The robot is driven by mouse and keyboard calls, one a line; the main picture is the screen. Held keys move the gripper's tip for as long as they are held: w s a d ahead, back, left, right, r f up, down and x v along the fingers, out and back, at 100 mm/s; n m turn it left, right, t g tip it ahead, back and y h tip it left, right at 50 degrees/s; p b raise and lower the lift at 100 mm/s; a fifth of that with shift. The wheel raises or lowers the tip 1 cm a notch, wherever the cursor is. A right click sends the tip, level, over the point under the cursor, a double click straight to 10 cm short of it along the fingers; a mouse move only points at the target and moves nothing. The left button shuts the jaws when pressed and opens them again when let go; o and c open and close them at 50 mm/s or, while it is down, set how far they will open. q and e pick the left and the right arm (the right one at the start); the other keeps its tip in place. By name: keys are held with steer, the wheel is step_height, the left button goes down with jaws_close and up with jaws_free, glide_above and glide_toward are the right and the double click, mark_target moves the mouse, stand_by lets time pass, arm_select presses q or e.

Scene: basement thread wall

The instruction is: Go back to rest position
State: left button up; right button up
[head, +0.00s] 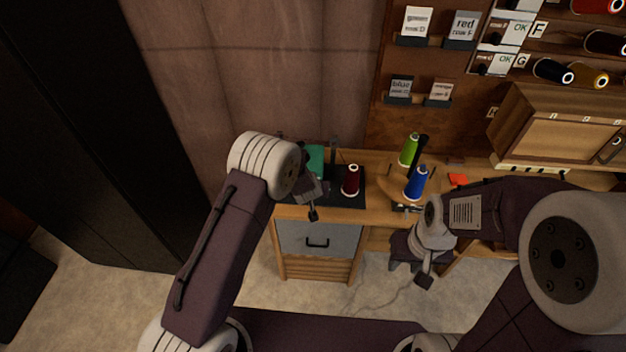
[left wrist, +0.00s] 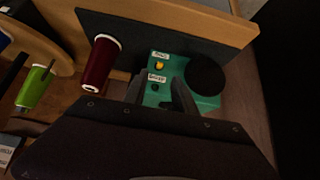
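My left gripper (head: 316,200) hangs over the front of the workbench near the dark red spool (head: 350,180). In the left wrist view its two dark fingers (left wrist: 160,95) stand apart with nothing between them, in front of the green device (left wrist: 205,100). My right gripper (head: 409,272) is in front of the bench, below the blue spool (head: 417,184). Its fingertips look apart, and I see nothing held. The dark red spool stands on a dark mat beside the green device and also shows in the left wrist view (left wrist: 101,62).
A green spool (head: 409,150) stands behind the blue one on the bench (head: 380,215). A grey drawer (head: 318,238) is below the bench. A wooden cabinet (head: 560,125) stands at the right, under shelves of spools. A dark tall panel (head: 95,130) is at the left.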

arm_select(q)
steer(key=w+a+r+n+t, duration=0.1)
steer(key=a+r, duration=0.2)
steer(key=r, duration=0.4)
steer(key=w+a+r+t, duration=0.1)
steer(key=a+r, duration=0.3)
steer(key=r, duration=0.3)
steer(key=s+a+r+g, duration=0.1)
steer(key=s+a+r, duration=0.25)
steer(key=s, duration=0.55)
steer(key=s+f+g, duration=0.3)
steer(key=s, duration=0.8)
steer(key=s+a+f+g, duration=0.1)
steer(key=s+f+g, duration=0.2)
steer(key=s, duration=0.8)
steer(key=shift+s+a+f+m+g, duration=0.2)
steer(key=shift+s+m+g, duration=0.2)
steer(key=shift+g, duration=0.4)
steer(key=shift+w, duration=0.1)
